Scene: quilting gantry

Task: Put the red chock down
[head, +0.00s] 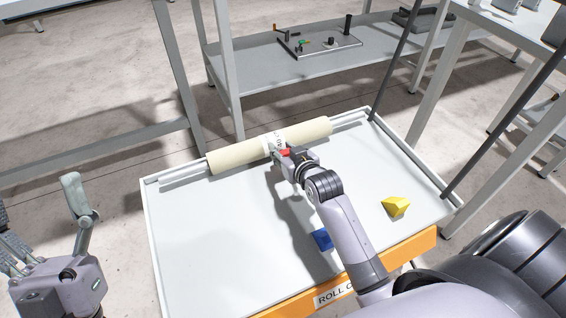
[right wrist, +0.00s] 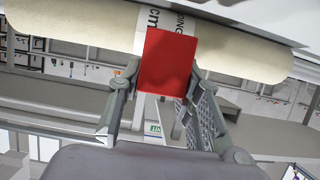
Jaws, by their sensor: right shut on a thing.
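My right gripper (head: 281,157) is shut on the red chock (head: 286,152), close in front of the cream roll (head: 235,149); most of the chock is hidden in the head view. In the right wrist view the chock (right wrist: 168,72) is a red block between the two finger pads, overlapping the roll's printed label; I cannot tell whether it touches the roll. A blue chock (head: 321,239) and a yellow chock (head: 396,206) lie on the white tray table (head: 215,235). My left gripper (head: 38,205) is open and empty, left of the table.
The roll sits on a metal bar (head: 350,118) along the table's far side. The table has a raised rim and an orange front edge (head: 405,250). Gantry posts and a grey shelf with a tool board (head: 320,44) stand behind. The table's left half is clear.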

